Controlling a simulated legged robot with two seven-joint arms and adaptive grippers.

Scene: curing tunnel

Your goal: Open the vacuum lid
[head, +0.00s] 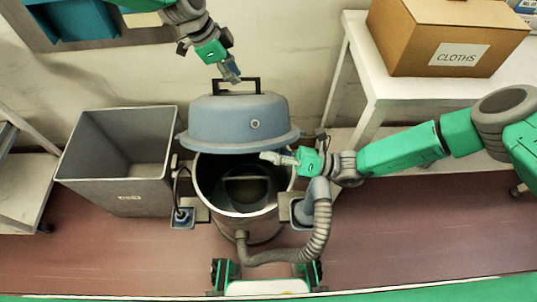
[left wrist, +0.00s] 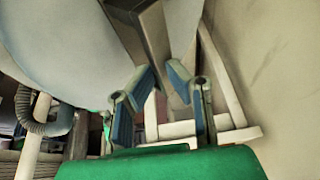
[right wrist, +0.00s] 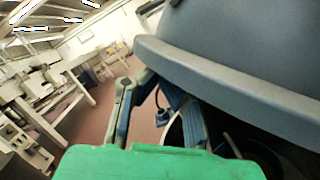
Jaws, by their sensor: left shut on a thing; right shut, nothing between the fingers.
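The blue-grey vacuum lid (head: 240,118) is tilted up at the back of the drum (head: 238,208), whose dark inside shows. The lid's dark handle (head: 257,84) is at its top. My left gripper (head: 231,72) is shut on the handle; the left wrist view shows its fingers (left wrist: 160,92) around a grey bar, with the pale lid (left wrist: 40,35) to the left. My right gripper (head: 272,157) is shut and empty, just under the lid's right rim and over the drum's opening. In the right wrist view, the lid (right wrist: 235,55) looms above its fingers (right wrist: 158,105).
A grey bin (head: 115,160) stands left of the drum. A ribbed hose (head: 318,228) curves round the drum's front right. A white table (head: 390,85) with a box marked CLOTHS (head: 440,35) is at the right. Red floor is clear at the front left.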

